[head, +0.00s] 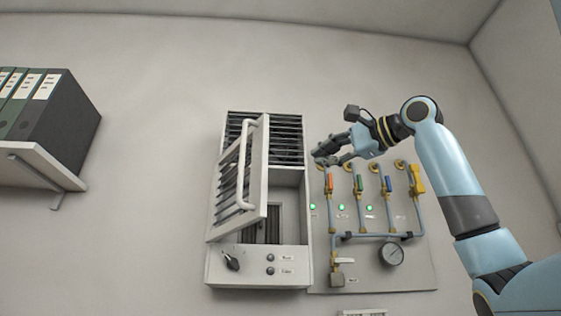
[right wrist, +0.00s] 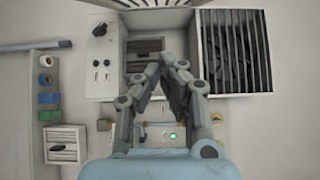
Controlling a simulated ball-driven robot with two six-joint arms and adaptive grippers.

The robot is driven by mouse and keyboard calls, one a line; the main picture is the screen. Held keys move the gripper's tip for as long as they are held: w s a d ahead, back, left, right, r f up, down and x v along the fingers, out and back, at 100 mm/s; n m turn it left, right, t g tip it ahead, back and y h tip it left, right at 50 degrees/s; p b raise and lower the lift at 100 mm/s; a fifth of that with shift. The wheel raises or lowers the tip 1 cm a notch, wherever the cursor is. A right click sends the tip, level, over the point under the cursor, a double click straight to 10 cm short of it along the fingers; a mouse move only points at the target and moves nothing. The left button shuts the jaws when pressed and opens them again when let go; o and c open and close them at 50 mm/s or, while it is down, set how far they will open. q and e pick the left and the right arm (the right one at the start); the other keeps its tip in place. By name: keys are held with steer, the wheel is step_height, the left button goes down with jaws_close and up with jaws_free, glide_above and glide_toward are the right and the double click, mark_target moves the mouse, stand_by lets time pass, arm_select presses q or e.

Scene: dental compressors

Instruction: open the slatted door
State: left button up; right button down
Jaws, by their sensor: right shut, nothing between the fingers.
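The slatted door (head: 232,190) is on the white wall cabinet (head: 293,225) in the head view. It stands swung out at an angle, with its long white bar handle (head: 246,165) along its free side. Part of the compartment behind it shows to its right. My right gripper (head: 325,156) is to the right of the cabinet, in front of the top of the valve panel, apart from the door and handle. It is shut and empty; its fingers (right wrist: 168,62) show in the right wrist view against the cabinet's open compartment. My left gripper is out of view.
A valve panel (head: 408,272) with pipes, colored levers and a gauge (head: 391,254) adjoins the cabinet on the right. A fixed dark grille (head: 288,135) sits at the cabinet's top, a knob (head: 231,261) below. A shelf (head: 40,166) with binders is at far left; bare wall lies between.

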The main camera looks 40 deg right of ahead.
arm_select(q)
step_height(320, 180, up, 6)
steer(key=p, duration=0.5)
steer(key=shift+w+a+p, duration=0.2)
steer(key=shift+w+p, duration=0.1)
steer(key=shift+p, duration=0.1)
arm_select(e)
steer(key=w+a, duration=0.6)
steer(key=w, duration=0.3)
steer(key=shift+w+a, duration=0.15)
steer(key=shift+w, duration=0.25)
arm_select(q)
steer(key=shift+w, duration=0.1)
arm_select(e)
steer(key=shift+f, duration=0.1)
